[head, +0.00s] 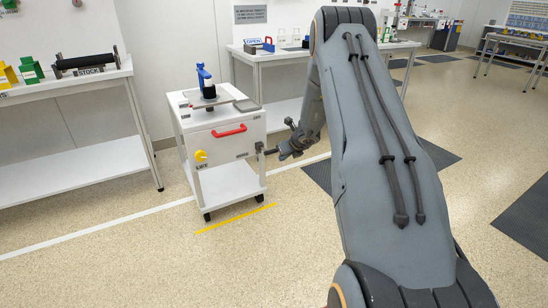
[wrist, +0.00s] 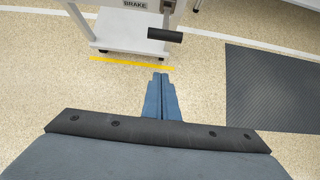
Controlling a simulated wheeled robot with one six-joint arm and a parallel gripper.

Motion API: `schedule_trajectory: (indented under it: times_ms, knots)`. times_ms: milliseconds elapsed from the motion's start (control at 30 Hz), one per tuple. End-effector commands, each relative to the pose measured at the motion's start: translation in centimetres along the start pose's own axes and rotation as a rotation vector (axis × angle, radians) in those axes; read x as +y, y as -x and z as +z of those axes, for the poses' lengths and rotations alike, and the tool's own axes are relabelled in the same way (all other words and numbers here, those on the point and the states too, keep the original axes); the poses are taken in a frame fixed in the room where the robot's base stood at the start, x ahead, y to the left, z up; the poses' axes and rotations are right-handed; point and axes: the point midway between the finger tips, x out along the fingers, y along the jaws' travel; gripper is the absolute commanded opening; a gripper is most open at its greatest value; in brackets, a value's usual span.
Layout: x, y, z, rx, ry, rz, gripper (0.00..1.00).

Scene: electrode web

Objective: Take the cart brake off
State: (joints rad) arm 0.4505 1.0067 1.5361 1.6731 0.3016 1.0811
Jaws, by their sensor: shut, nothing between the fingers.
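The white cart (head: 224,142) stands left of my arm in the head view, with a red handle and a yellow knob on its front. In the wrist view a BRAKE label (wrist: 135,4) is on the cart's front. Beside the label is the brake lever (wrist: 165,35), with a dark bar-shaped grip sticking out; its upper part is cut off by the frame. My gripper (wrist: 160,76) is shut and empty, its blue fingers pointing toward the cart. The fingertips show below the lever in the picture, apart from it. In the head view my gripper (head: 274,151) is just right of the cart.
A yellow floor line (head: 236,218) runs in front of the cart. A white table (head: 72,88) stands to the left, and another bench (head: 275,52) is behind the cart. Dark floor mats (wrist: 270,85) lie to the right. The floor in front is clear.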

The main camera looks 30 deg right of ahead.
Motion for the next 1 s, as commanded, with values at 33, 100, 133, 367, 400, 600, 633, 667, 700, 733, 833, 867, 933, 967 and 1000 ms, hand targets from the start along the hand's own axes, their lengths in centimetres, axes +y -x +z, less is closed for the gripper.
schedule_trajectory:
  times_ms: [33,100,133,367,400,600,633,667,700,733,833,867,933,967,1000]
  knots:
    - [0.0,-0.1,0.0,0.0,0.001,0.0,0.0]
    - [0.1,-0.4,0.0,0.001,0.002,0.001,0.0]
    - [0.1,-0.7,0.0,0.001,0.003,0.001,0.0]
    - [0.1,-4.4,-0.1,0.001,0.004,0.002,0.0]
    - [0.2,-5.2,-0.1,0.001,0.004,0.002,0.0]
    - [0.1,-9.2,-0.2,0.001,0.005,0.001,0.0]
    - [0.1,-9.8,-0.2,0.001,0.004,0.001,0.0]
    - [0.1,-10.4,-0.1,0.0,0.006,0.001,0.0]
    - [0.0,-10.1,0.6,-0.002,0.006,0.0,0.0]
    - [0.1,-9.8,1.0,-0.003,0.006,0.0,0.0]
    - [0.1,-9.3,2.2,-0.002,0.006,0.0,0.0]
    - [0.1,-9.2,2.4,-0.002,0.006,0.0,0.0]
    - [0.1,-9.0,2.9,-0.001,0.005,0.001,0.0]
    - [0.1,-8.9,3.1,-0.001,0.005,0.002,0.0]
    - [0.1,-8.9,3.3,0.0,0.004,0.002,0.0]
